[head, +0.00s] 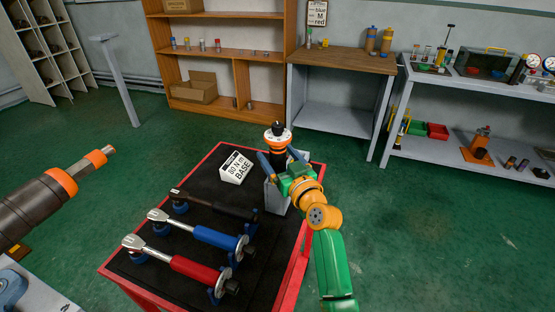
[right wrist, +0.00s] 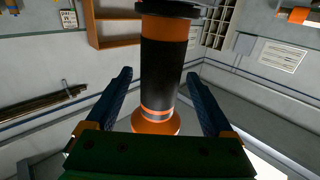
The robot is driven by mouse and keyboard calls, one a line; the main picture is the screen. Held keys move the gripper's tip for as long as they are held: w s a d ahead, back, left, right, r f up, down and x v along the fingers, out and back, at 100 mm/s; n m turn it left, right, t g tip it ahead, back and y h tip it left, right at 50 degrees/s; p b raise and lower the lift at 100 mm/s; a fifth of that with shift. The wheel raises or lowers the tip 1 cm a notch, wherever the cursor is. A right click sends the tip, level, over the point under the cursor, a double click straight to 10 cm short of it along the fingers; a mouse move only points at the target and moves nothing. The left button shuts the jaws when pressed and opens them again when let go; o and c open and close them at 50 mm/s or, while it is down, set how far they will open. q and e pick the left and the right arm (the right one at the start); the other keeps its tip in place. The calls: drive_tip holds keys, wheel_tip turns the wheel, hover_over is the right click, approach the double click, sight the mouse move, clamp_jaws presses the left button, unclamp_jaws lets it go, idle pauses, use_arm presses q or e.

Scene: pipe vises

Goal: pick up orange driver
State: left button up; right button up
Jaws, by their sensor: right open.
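The orange driver (head: 277,144) stands upright in a grey holder (head: 274,198) at the back right corner of the red cart (head: 292,272). It has a black body, orange bands and a dark top. In the right wrist view the driver (right wrist: 164,70) stands between my right gripper's two blue fingers, with a gap on each side. My right gripper (head: 279,160) is open around the driver and has not closed on it. My left gripper is not seen.
A dark barrel with orange rings (head: 50,192) juts in from the left. A white "80 N m BASE" block (head: 235,168) and black, blue (head: 215,237) and red (head: 193,270) wrenches share the cart. Shelves and benches stand behind, with open floor between.

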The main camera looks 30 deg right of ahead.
drive_tip(key=w, duration=0.3)
drive_tip(key=shift+d+f, duration=0.15)
drive_tip(key=shift+f, duration=0.2)
drive_tip(key=shift+w+f, duration=0.15)
drive_tip(key=shift+w, duration=0.15)
drive_tip(key=shift+s, duration=0.2)
drive_tip(key=shift+c, duration=0.9)
drive_tip(key=shift+s+r, duration=0.15)
drive_tip(key=shift+r, duration=0.05)
drive_tip(key=c, duration=0.4)
clamp_jaws()
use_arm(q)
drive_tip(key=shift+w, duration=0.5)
use_arm(e)
drive_tip(key=shift+r, duration=0.1)
